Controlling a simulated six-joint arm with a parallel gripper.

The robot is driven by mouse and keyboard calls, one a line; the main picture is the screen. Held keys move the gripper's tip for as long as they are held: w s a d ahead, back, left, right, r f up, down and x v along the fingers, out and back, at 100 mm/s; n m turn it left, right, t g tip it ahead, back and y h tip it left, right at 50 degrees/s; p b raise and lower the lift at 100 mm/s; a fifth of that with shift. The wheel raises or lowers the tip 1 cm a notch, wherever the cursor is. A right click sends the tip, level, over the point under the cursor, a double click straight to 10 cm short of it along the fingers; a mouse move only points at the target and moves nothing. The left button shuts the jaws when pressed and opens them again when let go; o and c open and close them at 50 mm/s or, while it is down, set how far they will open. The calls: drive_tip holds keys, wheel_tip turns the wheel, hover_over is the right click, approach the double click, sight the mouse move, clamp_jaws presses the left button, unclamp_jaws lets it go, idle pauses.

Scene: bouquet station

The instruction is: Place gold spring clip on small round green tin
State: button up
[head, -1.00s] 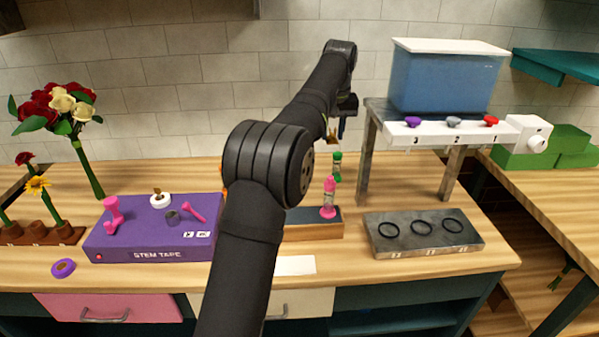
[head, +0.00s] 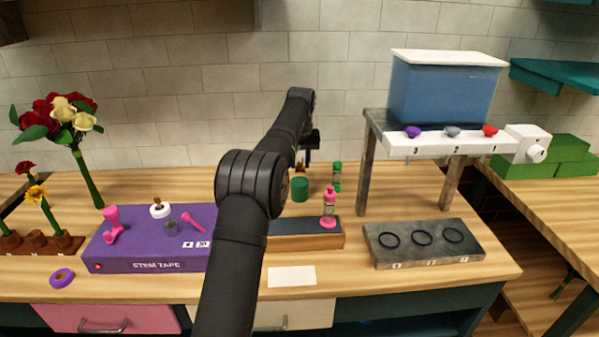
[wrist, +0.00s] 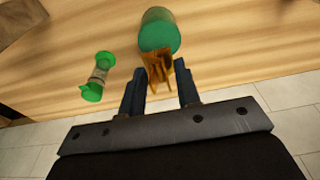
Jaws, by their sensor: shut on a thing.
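My gripper (wrist: 158,84) is shut on the gold spring clip (wrist: 159,66), which shows as an orange-brown, angular piece between the dark fingers. The small round green tin (head: 299,190) stands upright on the wooden bench behind the long wood-sided block. In the head view my gripper (head: 307,164) hangs over the tin, with a small bit of the clip (head: 299,168) showing. In the wrist view the tin (wrist: 158,32) is just beyond the clip and the clip's far end overlaps its near edge. I cannot tell whether they touch.
A green-capped vial (head: 337,177) stands close right of the tin. A pink-capped vial (head: 329,207) is on the wood-sided block (head: 310,242) in front. The purple stem tape box (head: 150,252) is left, the metal stand (head: 366,165) right. The back wall is close behind.

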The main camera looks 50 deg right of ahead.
sight(300, 167)
drive_tip(key=shift+w+f, duration=0.1)
drive_tip(key=shift+f, duration=1.95)
drive_tip(key=shift+f, duration=0.2)
drive_tip(key=o, duration=1)
drive_tip(key=shift+c, duration=0.2)
wheel_tip(300, 167, up, 12)
drive_tip(key=s+a, duration=0.1)
drive_tip(key=shift+s+a+r, duration=0.15)
